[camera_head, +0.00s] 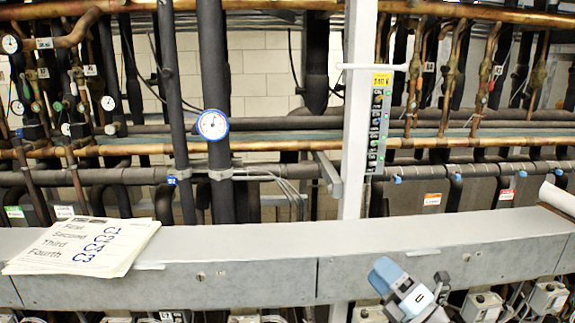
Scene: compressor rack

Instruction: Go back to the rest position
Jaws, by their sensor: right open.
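My right gripper (410,291) shows at the bottom, right of centre, as a blue, white and dark shape. It is in front of the grey beam's front face and overlaps the beam's lower edge in the picture. It is open, and I see nothing held in it. Its fingers are small and hard to make out. My left gripper is not in view.
A long grey beam (230,278) crosses the front. A stack of papers (85,246) lies on its left end. A white post (356,110), a round gauge (212,125) and dark and copper pipes stand behind. Grey boxes (482,306) with cables sit below the beam.

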